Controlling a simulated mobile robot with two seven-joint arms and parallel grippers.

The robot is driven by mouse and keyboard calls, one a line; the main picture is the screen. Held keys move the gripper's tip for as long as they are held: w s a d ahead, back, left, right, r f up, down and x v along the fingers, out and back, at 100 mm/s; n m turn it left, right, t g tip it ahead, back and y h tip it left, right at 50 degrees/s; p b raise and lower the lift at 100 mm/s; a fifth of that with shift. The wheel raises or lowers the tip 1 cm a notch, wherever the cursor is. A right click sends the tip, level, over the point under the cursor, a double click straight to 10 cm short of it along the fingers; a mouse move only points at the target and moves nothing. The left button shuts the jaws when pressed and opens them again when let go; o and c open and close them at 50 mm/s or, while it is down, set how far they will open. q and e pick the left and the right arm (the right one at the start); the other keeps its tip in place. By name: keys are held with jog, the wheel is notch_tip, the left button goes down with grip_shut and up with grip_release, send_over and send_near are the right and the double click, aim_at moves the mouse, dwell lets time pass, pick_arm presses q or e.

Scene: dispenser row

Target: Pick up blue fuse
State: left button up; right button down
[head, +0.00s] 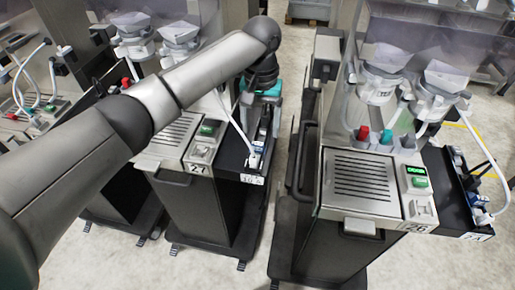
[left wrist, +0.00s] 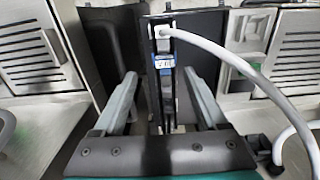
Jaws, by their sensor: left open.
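A blue fuse (left wrist: 164,63) with a pale label sits in a narrow dark strip in the left wrist view, just below a white plug (left wrist: 164,32). My left gripper (left wrist: 161,78) is open. Its two grey fingers stand on either side of the strip, and the fuse appears between their tips; I cannot tell the remaining distance. My right gripper is out of view.
A white cable (left wrist: 225,52) arches from the plug across the right side, close to the right finger. Machine 26 (head: 362,185) stands to the right, with its own side shelf and blue part (head: 476,199). A floor gap separates the machines.

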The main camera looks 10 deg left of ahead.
aim_at(257, 143)
pick_arm(q)
jog(key=shift+w+a+f+b, duration=0.1)
jog(key=shift+a+f+b, duration=0.15)
jog(key=shift+f, duration=1.15)
jog(key=shift+a+f+b, duration=0.15)
jog(key=shift+f+b, duration=0.05)
jog(key=shift+f, duration=1.15)
jog(key=shift+c, duration=0.2)
grip_shut()
